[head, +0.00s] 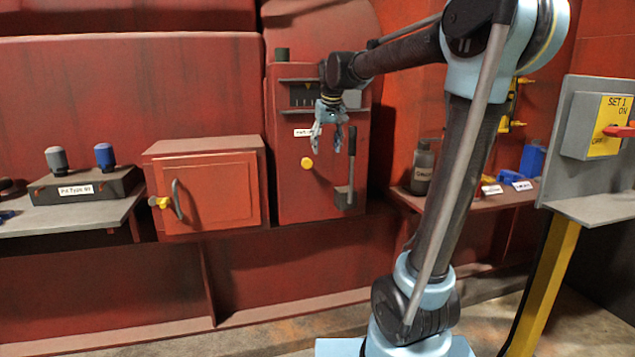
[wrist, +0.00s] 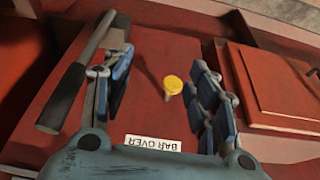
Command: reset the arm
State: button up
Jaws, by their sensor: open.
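My gripper (head: 332,138) is open and empty, hanging from my raised arm with its fingers pointing down. It is in front of the red panel (head: 284,202) with the black lever (head: 351,170) and a yellow knob (head: 307,163). In the wrist view my gripper's fingers (wrist: 160,90) stand apart. The yellow knob (wrist: 172,85) shows between them, with clear panel around it. The black lever (wrist: 75,80) lies to the left of the fingers, and I cannot tell how far apart they are. A "BAR OVER" label (wrist: 152,143) shows near the gripper's palm.
A red box with a closed door (head: 208,190) stands left of the panel. A left shelf (head: 65,217) holds a dark block with two knobs. A right shelf (head: 480,203) holds a grey bottle (head: 422,167) and blue items. A switch box (head: 600,125) stands at far right.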

jog(key=s+d+f+m, duration=0.1)
jog(key=s+d+f, duration=0.45)
jog(key=s, duration=0.25)
jog(key=s+d+f, duration=0.5)
jog(key=s+d, duration=0.1)
jog(key=s, duration=0.2)
jog(key=s+d+f+g, duration=0.1)
jog(key=s+d+f, duration=0.1)
jog(key=s+f, duration=0.6)
jog(key=s+d+f+m+h, duration=0.1)
jog(key=s+d+f, duration=0.2)
jog(key=s+f, duration=0.5)
jog(key=shift+s+f+m+g, duration=0.2)
jog(key=shift+s+m+g, duration=0.15)
jog(key=shift+s, duration=0.4)
jog(key=shift+d, duration=0.1)
jog(key=shift+w+f, duration=0.2)
jog(key=shift+w, duration=0.25)
